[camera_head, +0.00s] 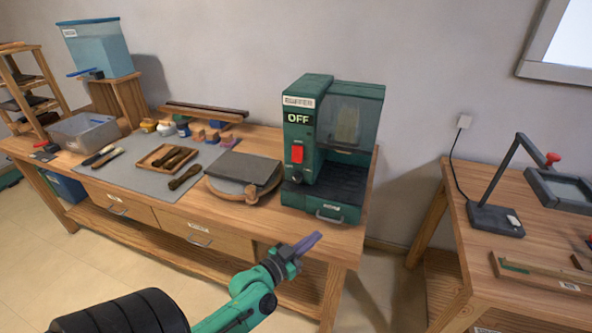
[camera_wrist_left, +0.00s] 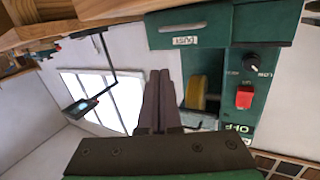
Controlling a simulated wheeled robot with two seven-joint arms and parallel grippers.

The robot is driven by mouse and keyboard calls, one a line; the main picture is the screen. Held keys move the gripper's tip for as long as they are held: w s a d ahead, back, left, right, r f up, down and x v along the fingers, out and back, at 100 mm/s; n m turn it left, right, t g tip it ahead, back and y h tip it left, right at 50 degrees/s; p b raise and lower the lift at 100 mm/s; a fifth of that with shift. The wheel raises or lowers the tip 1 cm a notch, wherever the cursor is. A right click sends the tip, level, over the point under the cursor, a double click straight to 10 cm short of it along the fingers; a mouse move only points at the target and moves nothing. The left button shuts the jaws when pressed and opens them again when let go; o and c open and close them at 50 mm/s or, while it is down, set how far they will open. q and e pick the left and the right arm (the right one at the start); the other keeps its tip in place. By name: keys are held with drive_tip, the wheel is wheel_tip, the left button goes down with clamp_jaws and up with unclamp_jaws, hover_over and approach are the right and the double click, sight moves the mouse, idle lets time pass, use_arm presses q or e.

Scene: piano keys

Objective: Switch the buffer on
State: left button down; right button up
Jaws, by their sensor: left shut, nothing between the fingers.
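The buffer (camera_head: 308,130) is a green machine at the right end of the wooden bench, with a clear cover and a display reading OFF. Its red switch (camera_head: 297,153) is on the front panel under the display. In the left wrist view the picture is turned over; the red switch (camera_wrist_left: 244,97) shows there beside a black knob (camera_wrist_left: 250,61) and a yellowish wheel (camera_wrist_left: 202,93). My left gripper (camera_head: 314,239) is shut and empty, in front of the bench and lower than the switch, apart from the buffer. Its fingers (camera_wrist_left: 159,78) show in the wrist view. My right gripper is not in view.
A dust drawer (camera_head: 327,216) with a handle is at the buffer's base. A dark slab on a round board (camera_head: 242,171) stands left of it. A grey mat (camera_head: 132,185) with tools is further left. A second table (camera_head: 470,255) with a lamp stands right, across a floor gap.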

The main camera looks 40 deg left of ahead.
use_arm(q)
drive_tip(key=s+a+r+n+t+y, duration=0.1)
drive_tip(key=a+r+n+t+y, duration=0.2)
drive_tip(key=a+r+y, duration=0.6)
drive_tip(key=a+n, duration=0.2)
drive_tip(key=shift+s+r+n+y, duration=0.2)
drive_tip(key=shift+s+n+y, duration=0.2)
drive_tip(key=shift+w+a, duration=0.1)
drive_tip(key=p, duration=0.2)
approach(297, 156)
wheel_tip(297, 156, up, 3)
drive_tip(key=w, duration=0.2)
drive_tip(key=w+a+f+b, duration=0.1)
drive_tip(key=w+a+b, duration=0.1)
drive_tip(key=shift+w+f, duration=0.15)
drive_tip(key=shift+w, duration=0.15)
drive_tip(key=shift+w+h, duration=0.3)
drive_tip(key=shift+t, duration=0.3)
